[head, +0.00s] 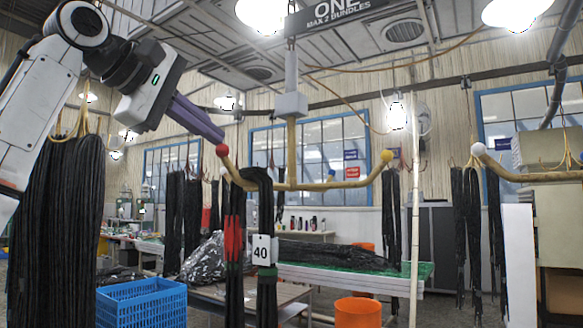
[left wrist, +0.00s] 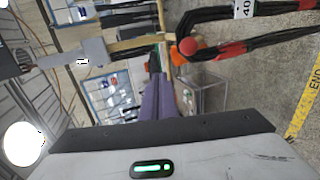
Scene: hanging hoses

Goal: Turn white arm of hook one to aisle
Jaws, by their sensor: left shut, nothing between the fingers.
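Hook one hangs under the sign reading ONE (head: 335,8). Its yellowish bar (head: 325,185) has a red ball (head: 222,150) at the left end and a yellow ball (head: 387,156) at the right end. A small white ball (head: 223,171) shows just below the red one; I cannot tell whether it belongs to this hook. A black bundle with red bands and a tag 40 (head: 264,250) hangs on the red-ball side. My left gripper (head: 221,138) is shut and empty, its purple fingertips just above the red ball in the picture. The left wrist view shows the red ball (left wrist: 187,46) beside the fingers (left wrist: 160,85).
Another hook with a white ball (head: 478,148) reaches in from the right. Black bundles hang at the far left (head: 55,230) and behind. A blue crate (head: 142,303), a green-topped table (head: 345,277) and an orange bucket (head: 358,312) stand below. A thin pale pole (head: 415,200) stands right of hook one.

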